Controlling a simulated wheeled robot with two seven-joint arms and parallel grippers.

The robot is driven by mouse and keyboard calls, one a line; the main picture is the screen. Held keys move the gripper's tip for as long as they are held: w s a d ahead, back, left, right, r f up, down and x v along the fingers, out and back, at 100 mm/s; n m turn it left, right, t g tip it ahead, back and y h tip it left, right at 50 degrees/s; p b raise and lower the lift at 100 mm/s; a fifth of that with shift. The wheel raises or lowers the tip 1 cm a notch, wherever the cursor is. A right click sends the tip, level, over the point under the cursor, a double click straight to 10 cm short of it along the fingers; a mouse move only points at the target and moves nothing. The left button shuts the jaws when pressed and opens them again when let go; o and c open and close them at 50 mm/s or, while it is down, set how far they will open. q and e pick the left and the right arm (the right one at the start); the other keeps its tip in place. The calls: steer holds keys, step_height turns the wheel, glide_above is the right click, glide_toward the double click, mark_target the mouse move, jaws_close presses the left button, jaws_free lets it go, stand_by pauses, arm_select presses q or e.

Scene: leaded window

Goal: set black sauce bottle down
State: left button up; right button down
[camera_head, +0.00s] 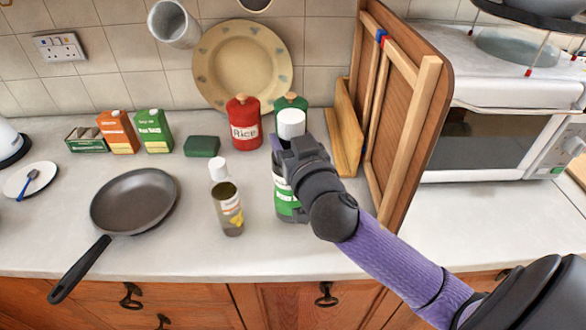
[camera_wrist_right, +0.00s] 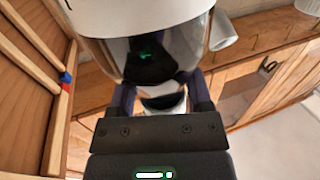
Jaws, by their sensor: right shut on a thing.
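In the right wrist view the bottle (camera_wrist_right: 150,62) fills the top middle, between the fingers of the right gripper (camera_wrist_right: 162,98). My left gripper is not in view.
An oil-like bottle (camera_head: 229,210) stands close to the left, then a frying pan (camera_head: 135,200). A red rice canister (camera_head: 243,124) and a green canister (camera_head: 290,102) are behind. Wooden boards (camera_head: 425,105) lean at the right. The worktop (camera_head: 190,245) is clear in front.

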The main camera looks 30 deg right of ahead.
step_height(320, 180, down, 4)
steer(key=shift+r+b, duration=0.1)
steer(key=shift+b, duration=0.55)
steer(key=shift+c, duration=1.9)
jaws_free()
steer(key=shift+f, duration=0.2)
steer(key=o, duration=0.4)
steer(key=shift+c, duration=0.2)
steer(key=shift+r, duration=0.15)
